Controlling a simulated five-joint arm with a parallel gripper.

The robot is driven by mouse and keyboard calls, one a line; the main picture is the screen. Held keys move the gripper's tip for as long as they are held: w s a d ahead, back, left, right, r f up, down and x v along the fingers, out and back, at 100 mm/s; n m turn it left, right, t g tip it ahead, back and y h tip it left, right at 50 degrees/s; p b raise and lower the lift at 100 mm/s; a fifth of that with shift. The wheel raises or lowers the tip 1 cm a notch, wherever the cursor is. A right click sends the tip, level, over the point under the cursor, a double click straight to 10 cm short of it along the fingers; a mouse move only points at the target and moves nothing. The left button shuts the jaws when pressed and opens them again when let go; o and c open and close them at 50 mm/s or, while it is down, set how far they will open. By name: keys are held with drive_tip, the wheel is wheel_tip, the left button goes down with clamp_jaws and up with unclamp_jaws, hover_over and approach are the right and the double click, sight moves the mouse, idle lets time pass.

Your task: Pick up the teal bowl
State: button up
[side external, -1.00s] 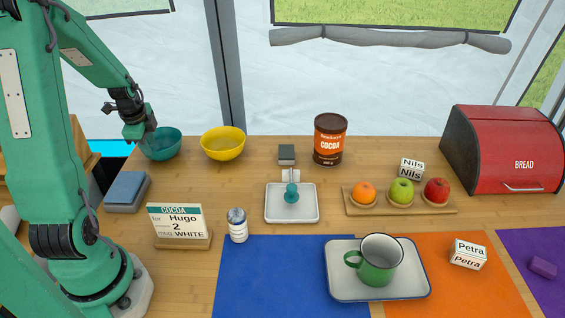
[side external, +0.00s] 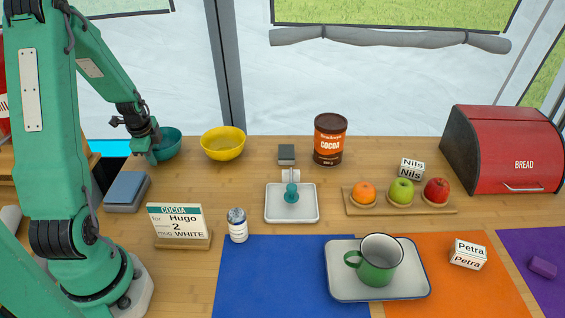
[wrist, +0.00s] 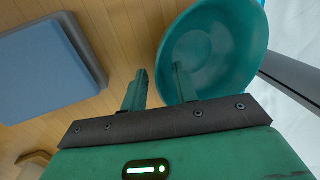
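The teal bowl (side external: 168,143) stands upright at the back left of the wooden table, partly hidden by my gripper (side external: 149,154) in the side view. In the wrist view the bowl (wrist: 228,55) fills the upper right. My gripper (wrist: 159,73) is open there, with a gap between its fingers. The left finger is outside the bowl and the right finger overlaps its inside, so the near rim passes between them. I cannot tell whether either finger touches the wall.
A yellow bowl (side external: 223,143) stands just right of the teal one. A blue-grey block (side external: 127,191) lies in front of it, also seen in the wrist view (wrist: 45,70). A cocoa sign (side external: 178,222) and a small jar (side external: 237,225) stand nearer the front.

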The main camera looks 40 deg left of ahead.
clamp_jaws()
drive_tip(key=shift+r, duration=0.15)
idle(0.4)
drive_tip(key=shift+r, duration=0.9)
wheel_tip(320, 180, up, 2)
drive_tip(key=shift+r, duration=0.15)
drive_tip(key=w+d+r, duration=0.3)
drive_tip(key=d+r, duration=0.3)
drive_tip(key=d, duration=0.5)
drive_tip(key=shift+w+r+h, duration=0.3)
drive_tip(key=shift+w+h, duration=0.05)
drive_tip(key=shift+h, duration=0.05)
